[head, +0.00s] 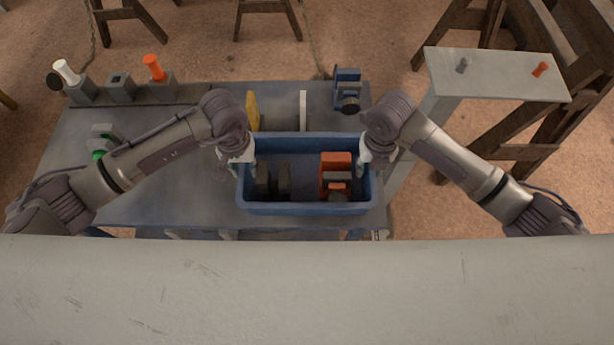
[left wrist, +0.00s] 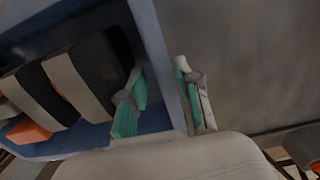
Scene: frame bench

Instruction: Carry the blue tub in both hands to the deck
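The blue tub (head: 300,208) sits on the grey table near its front right edge. It holds dark blocks (head: 273,180) on the left and an orange part (head: 335,172) on the right. My left gripper (head: 247,168) is at the tub's left wall. In the left wrist view its teal-padded fingers (left wrist: 163,98) straddle the tub wall (left wrist: 155,45), one inside and one outside, with gaps showing. My right gripper (head: 365,165) is at the right wall; its finger gap is hidden. Which surface is the deck I cannot tell.
The grey table (head: 165,205) bears peg blocks (head: 155,88), a green-and-grey part (head: 102,140), yellow (head: 252,110) and white (head: 303,108) uprights and a blue device (head: 347,90). A pale stand (head: 500,75) with two pegs is at right. A wide bare pale surface (head: 300,290) spans the foreground.

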